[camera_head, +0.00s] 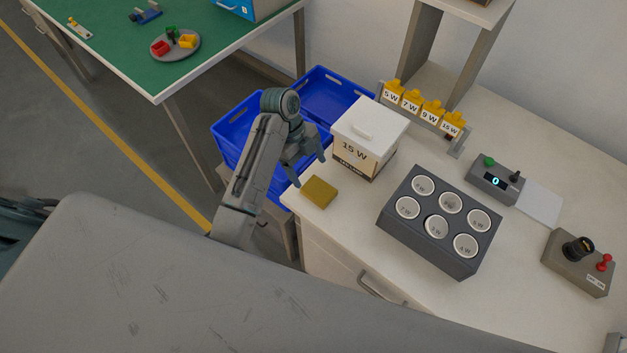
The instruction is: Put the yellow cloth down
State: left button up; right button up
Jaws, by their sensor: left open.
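The yellow cloth (319,192), a small folded square of dull mustard yellow, lies flat on the white bench top near its left front corner. My left gripper (314,163) is open and empty, just above and behind the cloth and apart from it, in front of the blue crates. The cloth is not between its fingers. My right gripper is not in view.
A white lidded box marked 15 W (363,150) stands close behind the cloth. A dark tray with several round sockets (428,252) sits to the right. Blue crates (228,133) are left of the bench. A rack with yellow tags (408,118) stands behind.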

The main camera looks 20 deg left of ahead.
pick_arm(q)
jog(key=p+v, duration=0.4)
jog(key=v, duration=0.1)
jog(key=shift+r, duration=0.2)
dwell(0.3)
